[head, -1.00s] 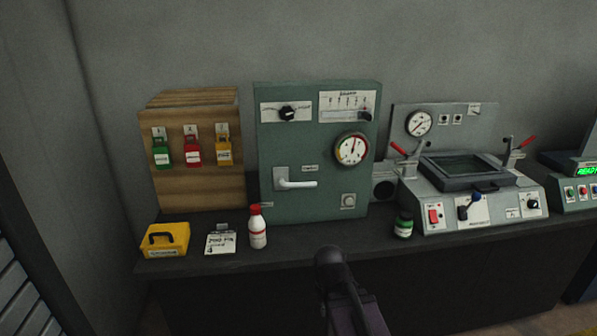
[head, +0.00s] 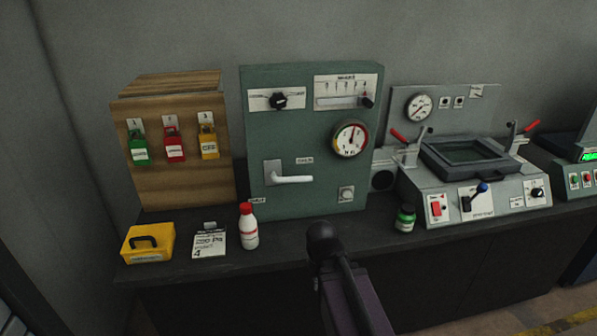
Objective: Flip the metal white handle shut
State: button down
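The white handle (head: 289,179) is a lever on the front of a green metal cabinet (head: 300,222). It sits at the lower left of the panel and points right, about level. My arm shows at the bottom middle of the head view, in front of the bench and below the cabinet. It is apart from the handle. My gripper's fingers cannot be made out, so I cannot tell whether it is open or shut.
A white bottle with a red cap (head: 248,227) stands before the cabinet's left corner. A yellow box (head: 148,243) and a note card (head: 209,241) lie left of it. A green jar (head: 405,218) stands to the right, by a grey machine (head: 470,185). A wooden block (head: 180,185) holds padlocks.

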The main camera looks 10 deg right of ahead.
jog(key=shift+w, duration=0.1)
notch_tip(320, 180, up, 32)
jog(key=t+p, duration=0.2)
jog(key=p, duration=3)
send_over(299, 177)
jog(key=s+d, duration=0.1)
jog(key=s, duration=0.2)
jog(key=shift+d+y, duration=0.15)
jog(key=shift+y, duration=0.15)
jog(key=shift+f+b, duration=0.15)
jog(key=shift+b, duration=0.2)
jog(key=w+f+b, duration=0.1)
jog(key=f+b, duration=0.8)
jog(key=w+f+b, duration=0.1)
jog(key=f+b, duration=0.3)
jog(key=shift+w+a+f, duration=0.15)
jog(key=shift+w+a, duration=0.15)
jog(key=shift+a, duration=0.05)
jog(key=shift+a+f+b, duration=0.15)
jog(key=shift+a+b, duration=0.1)
jog(key=shift+b, duration=0.05)
